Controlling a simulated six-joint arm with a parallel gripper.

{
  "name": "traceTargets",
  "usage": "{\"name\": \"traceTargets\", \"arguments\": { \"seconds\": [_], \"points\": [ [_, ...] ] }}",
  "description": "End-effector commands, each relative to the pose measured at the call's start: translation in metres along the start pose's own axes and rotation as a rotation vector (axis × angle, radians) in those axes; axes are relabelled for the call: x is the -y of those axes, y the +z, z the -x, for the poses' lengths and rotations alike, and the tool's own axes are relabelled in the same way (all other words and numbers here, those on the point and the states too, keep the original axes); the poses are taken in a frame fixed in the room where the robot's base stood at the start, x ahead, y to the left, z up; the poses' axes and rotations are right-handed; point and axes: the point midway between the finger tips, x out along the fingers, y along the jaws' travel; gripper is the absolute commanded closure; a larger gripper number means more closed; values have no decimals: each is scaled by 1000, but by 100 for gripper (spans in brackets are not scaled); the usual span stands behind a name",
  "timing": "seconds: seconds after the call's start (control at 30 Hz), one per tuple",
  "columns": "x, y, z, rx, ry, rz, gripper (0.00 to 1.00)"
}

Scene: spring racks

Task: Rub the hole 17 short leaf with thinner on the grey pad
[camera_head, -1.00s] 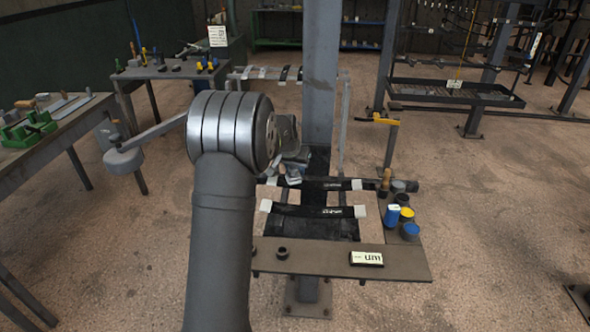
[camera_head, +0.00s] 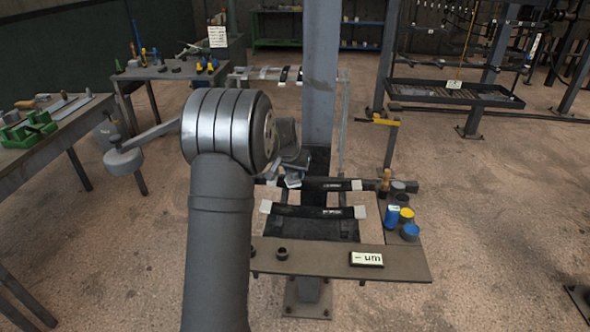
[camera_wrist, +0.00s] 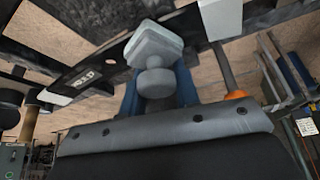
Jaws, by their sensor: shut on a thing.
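My gripper (camera_wrist: 157,88) is shut on a pale grey pad block (camera_wrist: 153,45) with a round knob, its blue-grey jaws on either side. In the wrist view the pad overlaps a dark leaf (camera_wrist: 92,78) with white print and a white end; I cannot tell whether they touch. In the head view the grey pad (camera_head: 293,179) is over the left part of the rack, beside the rear dark leaf (camera_head: 332,185). A front dark leaf (camera_head: 312,211) with white ends lies nearer. Hole numbers are not readable, and my arm hides part of the rack's left side.
Right of the leaves stand a blue-and-white can (camera_head: 392,216), a yellow-topped pot (camera_head: 406,214), a blue-topped pot (camera_head: 410,231) and a wooden-handled tool (camera_head: 385,180). A small display (camera_head: 367,259) sits on the front shelf (camera_head: 325,262). A grey post (camera_head: 318,75) rises behind.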

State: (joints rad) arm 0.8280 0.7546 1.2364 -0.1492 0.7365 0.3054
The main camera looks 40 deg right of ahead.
Motion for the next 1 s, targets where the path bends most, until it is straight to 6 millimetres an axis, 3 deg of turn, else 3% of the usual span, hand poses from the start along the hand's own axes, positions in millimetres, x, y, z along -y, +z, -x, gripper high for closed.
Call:
{"name": "traceTargets", "arguments": {
  "seconds": [0.43,1.0],
  "points": [
    [-1,3,0,3,1,0,94],
    [4,-14,-8,2,0,0,94]
  ]
}}
